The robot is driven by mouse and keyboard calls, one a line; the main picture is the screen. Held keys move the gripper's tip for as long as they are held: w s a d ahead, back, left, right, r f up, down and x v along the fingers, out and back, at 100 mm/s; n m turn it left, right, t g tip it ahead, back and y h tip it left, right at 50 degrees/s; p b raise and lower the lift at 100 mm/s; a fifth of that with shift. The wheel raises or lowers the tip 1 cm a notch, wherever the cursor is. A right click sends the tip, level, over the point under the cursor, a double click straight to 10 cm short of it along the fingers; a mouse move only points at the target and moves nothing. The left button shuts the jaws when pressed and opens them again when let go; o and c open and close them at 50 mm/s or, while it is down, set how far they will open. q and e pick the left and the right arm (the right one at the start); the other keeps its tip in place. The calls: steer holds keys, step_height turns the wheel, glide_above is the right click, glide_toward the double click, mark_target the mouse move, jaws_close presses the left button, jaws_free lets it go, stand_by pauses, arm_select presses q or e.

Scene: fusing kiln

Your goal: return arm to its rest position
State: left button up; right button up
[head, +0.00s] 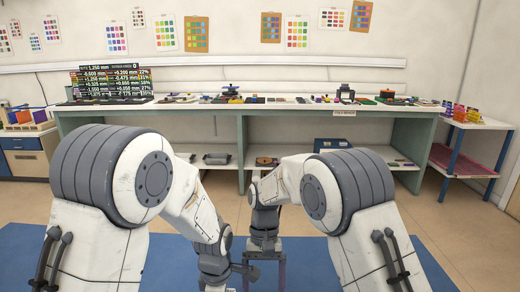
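My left arm (125,180) comes in from the left and bends down toward the bottom middle. Its wrist end (213,262) is low in the head view, and its fingertips are cut off or hidden at the bottom edge. My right arm (335,190) reaches inward to the middle. My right gripper (265,275) points down, with its fingers apart and nothing seen between them. The two grippers are close side by side, with the right one slightly farther away. Both are well in front of the workbench.
A long workbench (240,128) with a pale top and green-grey legs stands ahead, crowded with small items and a dark display board (110,80). A side cart (465,150) stands at right, a cabinet (27,152) at left. A blue mat (310,265) and open floor lie before the bench.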

steer(key=x, duration=0.3)
steer(key=shift+s+f, duration=0.25)
steer(key=shift+f, duration=0.1)
steer(key=m, duration=0.2)
steer(key=m+y, duration=0.1)
steer(key=m, duration=0.1)
steer(key=shift+w+d+r+y, duration=0.1)
steer(key=shift+d+r+y, duration=0.1)
steer(key=shift+y, duration=0.1)
steer(key=m+y, duration=0.1)
steer(key=m, duration=0.2)
steer(key=m+t, duration=0.1)
steer(key=m, duration=0.1)
steer(key=shift+m+t+y, duration=0.3)
steer(key=shift+m+y, duration=0.1)
